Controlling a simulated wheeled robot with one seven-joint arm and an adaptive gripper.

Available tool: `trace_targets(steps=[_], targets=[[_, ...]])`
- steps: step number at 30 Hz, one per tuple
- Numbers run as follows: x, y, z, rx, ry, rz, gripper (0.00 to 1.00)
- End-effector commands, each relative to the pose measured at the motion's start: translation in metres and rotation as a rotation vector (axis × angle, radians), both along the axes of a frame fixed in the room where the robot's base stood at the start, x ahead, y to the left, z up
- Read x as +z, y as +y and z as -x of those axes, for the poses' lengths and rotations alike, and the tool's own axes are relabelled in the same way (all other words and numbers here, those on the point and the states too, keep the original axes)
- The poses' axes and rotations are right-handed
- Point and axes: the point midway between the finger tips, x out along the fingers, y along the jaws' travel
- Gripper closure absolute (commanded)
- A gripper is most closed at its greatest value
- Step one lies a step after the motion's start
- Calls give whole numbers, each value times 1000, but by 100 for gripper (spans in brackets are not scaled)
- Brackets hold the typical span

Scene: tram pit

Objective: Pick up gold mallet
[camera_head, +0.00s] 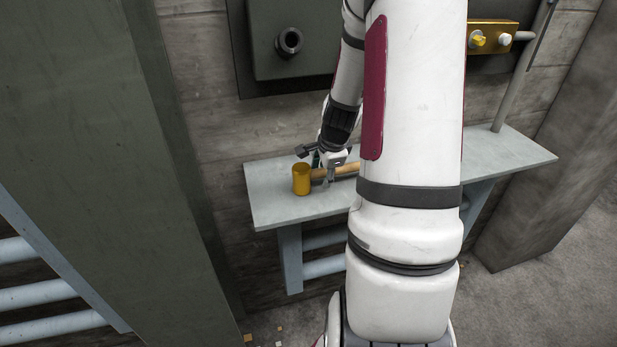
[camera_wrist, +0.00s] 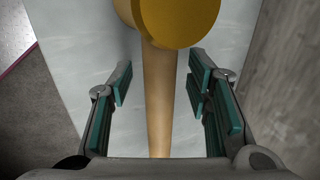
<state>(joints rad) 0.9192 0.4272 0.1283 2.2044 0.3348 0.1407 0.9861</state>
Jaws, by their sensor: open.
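The gold mallet lies on a grey bench (camera_head: 276,208). Its gold head (camera_head: 301,180) is near the left end of the bench, and its wooden handle (camera_head: 345,169) runs right until my arm hides it. In the wrist view the gold head (camera_wrist: 178,18) is at the top, and the handle (camera_wrist: 160,100) runs down the middle between my fingers. My gripper (camera_head: 327,178) is at the handle, just right of the head. In the wrist view my gripper (camera_wrist: 158,90) is open, with a gap on each side of the handle.
A dark box with a round fitting (camera_head: 289,41) is on the wall above the bench. A gold panel with knobs (camera_head: 492,38) is at the upper right, near a grey pole (camera_head: 522,70). A large dark pillar (camera_head: 100,130) stands at left. The bench's right part (camera_head: 510,155) is clear.

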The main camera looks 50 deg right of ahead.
Motion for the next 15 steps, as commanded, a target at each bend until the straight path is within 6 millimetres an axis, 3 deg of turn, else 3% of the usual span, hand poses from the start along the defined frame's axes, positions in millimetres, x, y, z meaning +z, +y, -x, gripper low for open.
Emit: trace_targets(steps=[11, 15], targets=[[-8, -2, -3, 1, -1, 1, 55], [-8, -2, -3, 1, -1, 1, 87]])
